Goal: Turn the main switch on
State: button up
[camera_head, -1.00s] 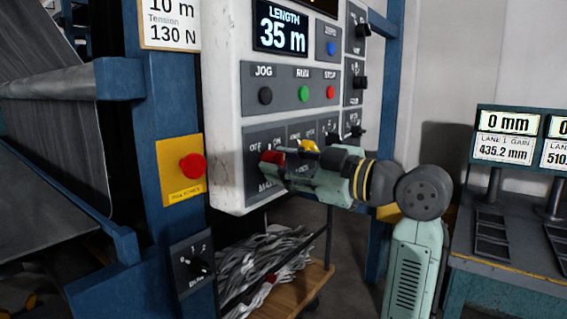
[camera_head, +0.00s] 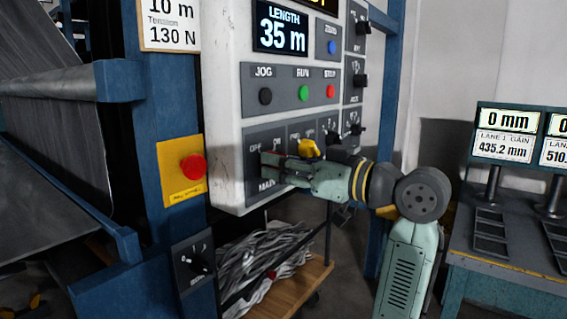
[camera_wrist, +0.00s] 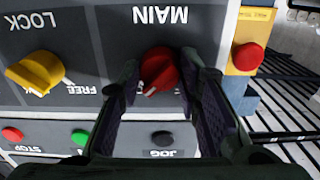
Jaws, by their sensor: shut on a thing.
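The main switch is a red knob (camera_wrist: 160,70) on a dark panel labelled MAIN, upside down in the wrist view. Its white mark points toward the lower left there. My gripper (camera_wrist: 161,74) has one finger on each side of the knob and is shut on it. In the head view my gripper (camera_head: 270,164) reaches the panel from the right, just below the OFF and ON labels. The knob is mostly hidden by the fingers there. I cannot tell which label its mark points to.
The yellow lock knob (camera_wrist: 36,72) is close beside the main switch. A red button on a yellow plate (camera_head: 181,171) is on the blue post to the left. JOG, RUN and STOP buttons (camera_head: 303,92) are above. A desk with displays (camera_head: 508,136) stands at the right.

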dwell(0.4)
jog(key=o, duration=1.2)
jog(key=shift+c, duration=0.2)
jog(key=shift+d, duration=0.1)
jog(key=v, duration=1.2)
